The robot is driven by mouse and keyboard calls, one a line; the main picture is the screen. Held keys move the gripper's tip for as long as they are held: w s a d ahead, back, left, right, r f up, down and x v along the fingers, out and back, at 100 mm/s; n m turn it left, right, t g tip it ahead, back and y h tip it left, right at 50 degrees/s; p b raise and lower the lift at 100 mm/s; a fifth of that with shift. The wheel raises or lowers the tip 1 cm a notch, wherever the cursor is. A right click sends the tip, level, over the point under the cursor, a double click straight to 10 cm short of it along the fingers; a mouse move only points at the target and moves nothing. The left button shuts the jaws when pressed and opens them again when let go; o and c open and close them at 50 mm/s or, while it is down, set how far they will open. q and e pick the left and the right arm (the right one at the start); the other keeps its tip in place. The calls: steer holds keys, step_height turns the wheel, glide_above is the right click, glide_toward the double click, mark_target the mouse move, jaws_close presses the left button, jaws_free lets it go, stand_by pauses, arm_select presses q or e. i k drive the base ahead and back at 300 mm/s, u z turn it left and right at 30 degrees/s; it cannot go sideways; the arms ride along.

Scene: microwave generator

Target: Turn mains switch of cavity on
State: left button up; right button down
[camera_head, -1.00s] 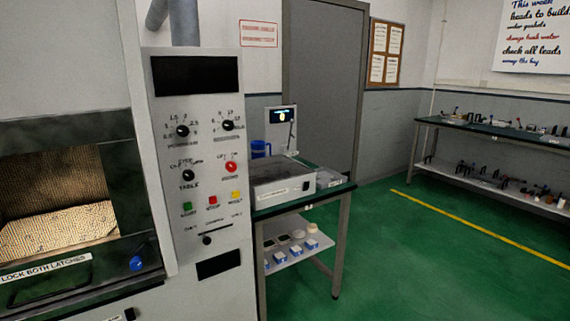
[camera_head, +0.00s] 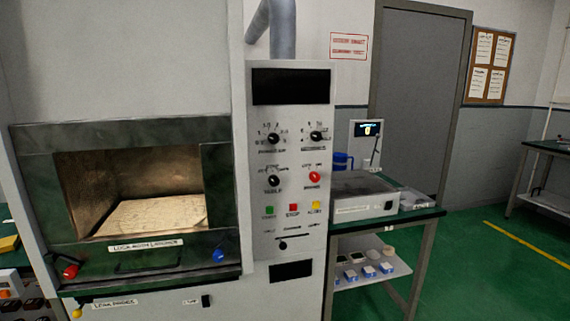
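The microwave cavity (camera_head: 140,195) stands at the left, with a lit interior behind a dark-framed front. Its grey control panel (camera_head: 290,180) is right of it, with a blank dark display (camera_head: 290,86) at the top. A red knob (camera_head: 314,177) sits on the right of the lower knob row; its label is too blurred to read surely. Black knobs (camera_head: 273,138) are above and beside it. Green (camera_head: 269,210), red (camera_head: 293,209) and yellow (camera_head: 315,207) buttons sit below, above a slider (camera_head: 283,245). Neither gripper shows.
A red latch knob (camera_head: 71,271) and a blue one (camera_head: 218,255) flank the cavity's front. A side table (camera_head: 425,213) right of the panel holds a grey box (camera_head: 362,196) and a blue mug (camera_head: 342,161). Green floor (camera_head: 490,275) is open at the right.

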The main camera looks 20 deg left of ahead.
mark_target(315, 176)
steer(key=z, duration=0.5)
steer(key=k, duration=0.65)
steer(key=z, duration=1)
steer(key=i, duration=1.2)
steer(key=u, duration=0.85)
steer(key=i, duration=0.55)
steer(key=u, duration=0.65)
